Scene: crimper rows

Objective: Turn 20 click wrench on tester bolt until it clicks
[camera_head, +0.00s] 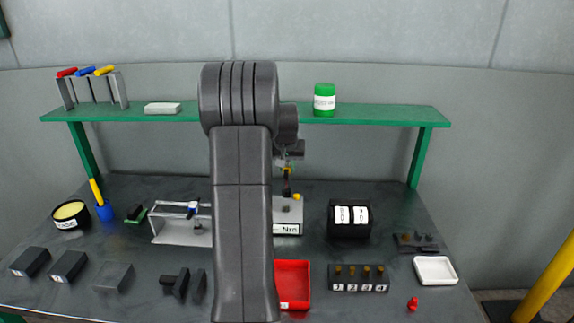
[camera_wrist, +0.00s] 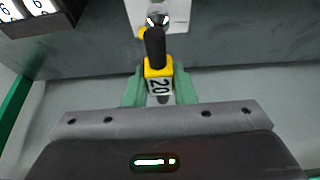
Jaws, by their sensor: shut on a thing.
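The 20 click wrench (camera_wrist: 158,68) has a yellow collar with a "20" label and a black part reaching toward the tester. My gripper (camera_wrist: 160,92) is shut on it, with a green finger on each side. In the head view my gripper (camera_head: 288,163) is above the tester (camera_head: 287,229), and the wrench (camera_head: 287,184) hangs below it. The tester also shows at the top of the wrist view (camera_wrist: 180,12). The wrench's far end overlaps the tester bolt (camera_wrist: 157,19); I cannot tell whether it is fully seated. My arm hides the tester's left side.
A black counter box (camera_head: 349,219) stands right of the tester. A red tray (camera_head: 293,284) and a numbered block (camera_head: 358,279) lie in front. A clear-topped fixture (camera_head: 180,229) is at left. The green shelf (camera_head: 380,115) spans behind. Bench space right of the counter box is partly free.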

